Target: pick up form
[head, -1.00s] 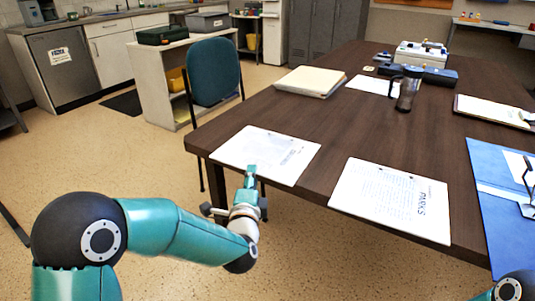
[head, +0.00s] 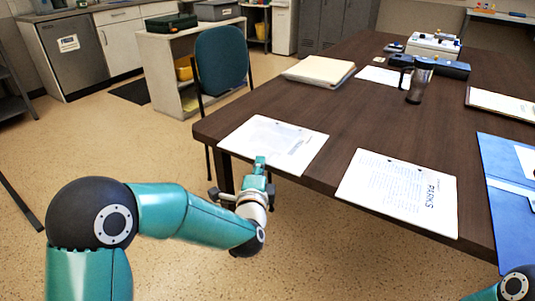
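Two white printed sheets lie flat on the dark table. The left sheet (head: 272,142) is at the near left corner, its small print unreadable. The right sheet (head: 398,190), headed "PARKS", lies at the near edge. I cannot tell which one is the form. My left gripper (head: 242,191) is just in front of the table's near edge, by the left sheet's lower edge. Its dark fingers look spread apart, with nothing between them. A teal part of it overlaps the sheet's edge in the picture; I cannot tell any contact. My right gripper is out of view.
The dark table (head: 345,135) also holds a paper stack (head: 318,71), a tumbler (head: 419,82), a clipboard (head: 500,103) and a blue folder (head: 505,205). A teal chair (head: 222,60) stands at its left side.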

